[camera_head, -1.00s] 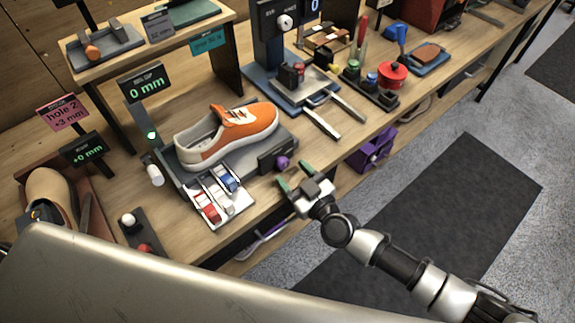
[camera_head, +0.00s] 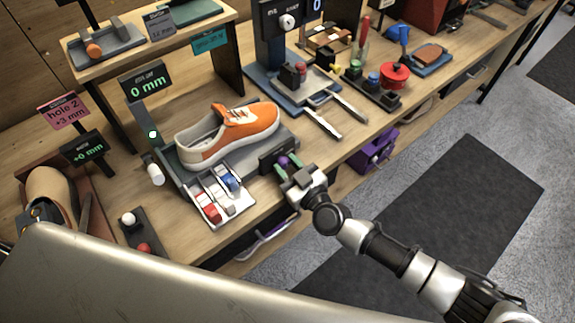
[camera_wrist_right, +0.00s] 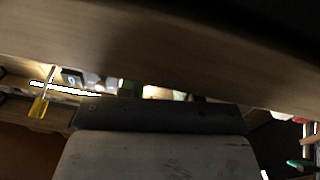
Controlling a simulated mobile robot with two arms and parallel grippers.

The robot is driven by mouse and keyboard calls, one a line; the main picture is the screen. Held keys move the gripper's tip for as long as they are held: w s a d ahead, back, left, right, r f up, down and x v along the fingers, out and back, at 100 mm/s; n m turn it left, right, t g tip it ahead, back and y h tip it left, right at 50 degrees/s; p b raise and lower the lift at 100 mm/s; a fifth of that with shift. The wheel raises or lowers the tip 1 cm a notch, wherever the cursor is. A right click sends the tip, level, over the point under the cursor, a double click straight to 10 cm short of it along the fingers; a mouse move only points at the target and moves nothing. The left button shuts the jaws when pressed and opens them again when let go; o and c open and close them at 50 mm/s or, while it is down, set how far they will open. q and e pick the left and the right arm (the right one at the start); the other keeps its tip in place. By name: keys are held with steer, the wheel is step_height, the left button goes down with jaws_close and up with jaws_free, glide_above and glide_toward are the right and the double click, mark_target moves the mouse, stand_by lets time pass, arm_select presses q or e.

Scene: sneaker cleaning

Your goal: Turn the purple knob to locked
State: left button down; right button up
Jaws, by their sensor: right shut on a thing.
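The purple knob (camera_head: 283,161) sits on a dark block (camera_head: 268,161) at the front right of the grey stand that bears the orange and white sneaker (camera_head: 231,134). My right gripper (camera_head: 288,167) comes in from the right and is shut on the knob, its green-tipped fingers on either side of it. The fingers hide part of the knob, and I cannot read any lock marking. The right wrist view shows mostly a grey plate and the wooden bench, without the knob. My left gripper does not show.
A panel of red, white and blue switches (camera_head: 219,195) stands left of the gripper. A display (camera_head: 147,83) reads 0 mm. A purple box (camera_head: 376,150) is below the bench edge.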

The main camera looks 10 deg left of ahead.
steer(key=shift+m, duration=1.4)
steer(key=o, duration=0.9)
steer(key=v, duration=1.1)
steer(key=shift+w+p, duration=0.1)
steer(key=shift+p, duration=0.25)
